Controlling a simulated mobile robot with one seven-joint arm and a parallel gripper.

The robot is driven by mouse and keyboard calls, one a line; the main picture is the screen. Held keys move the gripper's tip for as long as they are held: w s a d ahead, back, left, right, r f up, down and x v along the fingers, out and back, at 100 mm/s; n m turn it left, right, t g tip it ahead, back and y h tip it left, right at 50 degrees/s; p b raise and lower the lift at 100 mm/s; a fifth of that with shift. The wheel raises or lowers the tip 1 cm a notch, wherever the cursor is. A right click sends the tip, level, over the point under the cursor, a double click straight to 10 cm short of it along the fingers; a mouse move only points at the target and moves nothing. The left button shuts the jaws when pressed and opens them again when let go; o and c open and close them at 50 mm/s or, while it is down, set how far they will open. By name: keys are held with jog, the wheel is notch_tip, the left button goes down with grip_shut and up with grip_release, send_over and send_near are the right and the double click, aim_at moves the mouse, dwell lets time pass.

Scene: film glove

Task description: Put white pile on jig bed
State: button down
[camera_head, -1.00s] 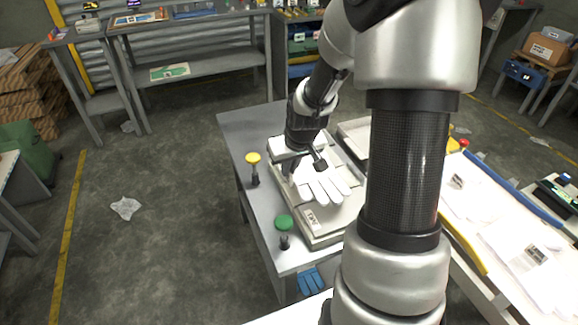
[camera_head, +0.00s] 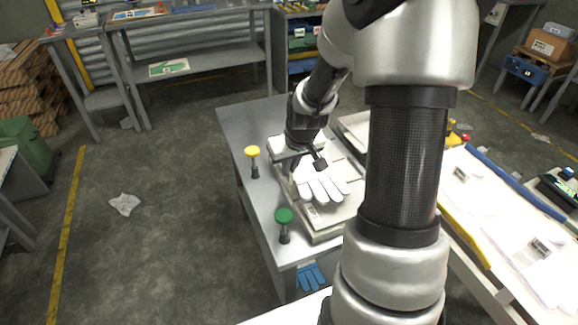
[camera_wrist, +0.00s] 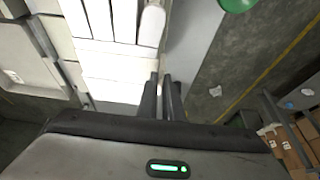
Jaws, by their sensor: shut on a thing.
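The white pile (camera_head: 322,187) looks like white gloves with their fingers toward the front. It lies over the jig bed (camera_head: 330,229), a pale block on a grey table. My gripper (camera_head: 299,162) is over the pile's rear left part. In the wrist view my gripper (camera_wrist: 168,95) has its two fingers close together at the edge of the white pile (camera_wrist: 112,65), shut on it. The pinched part is mostly hidden between the fingers. I cannot tell whether the whole pile rests on the bed.
A yellow button (camera_head: 252,152) and a green button (camera_head: 284,216) stand on posts along the left side of the grey table (camera_head: 245,118). Blue gloves (camera_head: 310,276) hang at its front. A white worktable (camera_head: 500,215) is at right. Open floor lies to the left.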

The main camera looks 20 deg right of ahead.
jog(key=shift+f+b, duration=1.35)
jog(key=shift+f, duration=0.45)
jog(key=c, duration=1.8)
grip_release()
jog(key=shift+c, duration=0.2)
jog(key=shift+r, duration=0.1)
jog(key=p+v, duration=0.4)
jog(key=v, duration=1.3)
jog(key=shift+r, duration=0.2)
